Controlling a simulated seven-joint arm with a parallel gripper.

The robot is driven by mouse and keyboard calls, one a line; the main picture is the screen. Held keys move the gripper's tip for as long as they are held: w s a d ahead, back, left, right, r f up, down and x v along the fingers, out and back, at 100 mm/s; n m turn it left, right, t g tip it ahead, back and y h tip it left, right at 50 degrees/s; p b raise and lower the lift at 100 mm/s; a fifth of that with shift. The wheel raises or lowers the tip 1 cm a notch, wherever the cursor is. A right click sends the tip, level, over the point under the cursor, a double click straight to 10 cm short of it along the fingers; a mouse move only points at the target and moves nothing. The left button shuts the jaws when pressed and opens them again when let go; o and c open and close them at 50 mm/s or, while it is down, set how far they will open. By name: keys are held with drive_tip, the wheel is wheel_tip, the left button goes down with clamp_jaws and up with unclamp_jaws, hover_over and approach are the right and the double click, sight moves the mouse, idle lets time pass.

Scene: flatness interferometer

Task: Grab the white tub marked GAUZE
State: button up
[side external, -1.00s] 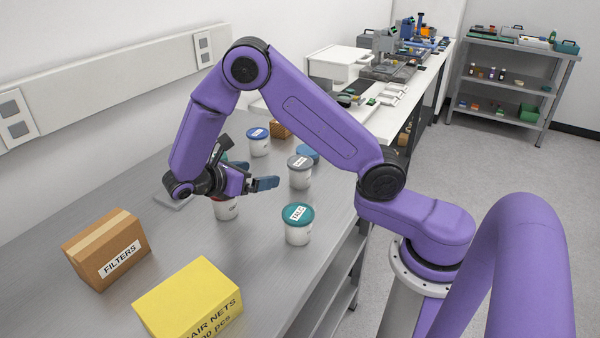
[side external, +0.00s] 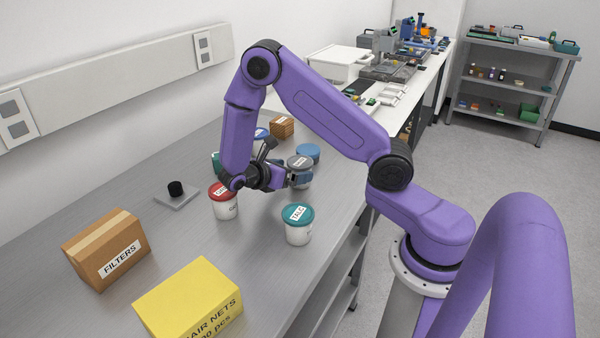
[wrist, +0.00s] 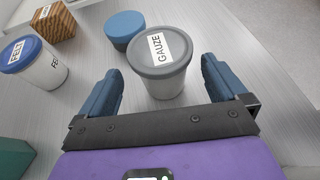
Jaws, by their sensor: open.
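The white tub marked GAUZE (wrist: 168,84) has a grey lid with a white label. In the wrist view it stands upright between my two blue fingers, toward their tips, with gaps on both sides. In the side view the same tub (side external: 300,163) is partly hidden behind my fingers. My gripper (side external: 297,178) is open and low over the bench, with its fingers reaching to either side of the tub.
A blue-lidded FELT tub (wrist: 40,68), a blue-lidded container (wrist: 124,26) and a brown box (wrist: 54,22) stand nearby. A red-lidded tub (side external: 225,205) and a teal-lidded tub (side external: 298,225) stand closer to the side camera. A FILTERS box (side external: 105,250) and yellow HAIR NETS box (side external: 190,298) are at the front.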

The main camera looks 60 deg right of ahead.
drive_tip(key=x, duration=0.4)
drive_tip(key=shift+s, duration=0.2)
drive_tip(key=c, duration=1.1)
drive_tip(key=shift+o, duration=0.2)
drive_tip(key=shift+r, duration=0.1)
drive_tip(key=shift+r, duration=0.55)
drive_tip(key=s+a+r, duration=0.5)
drive_tip(key=s+r, duration=0.6)
drive_tip(key=s, duration=0.1)
drive_tip(key=shift+s+a+r, duration=0.2)
drive_tip(key=shift+s+r, duration=0.1)
drive_tip(key=shift+s, duration=0.1)
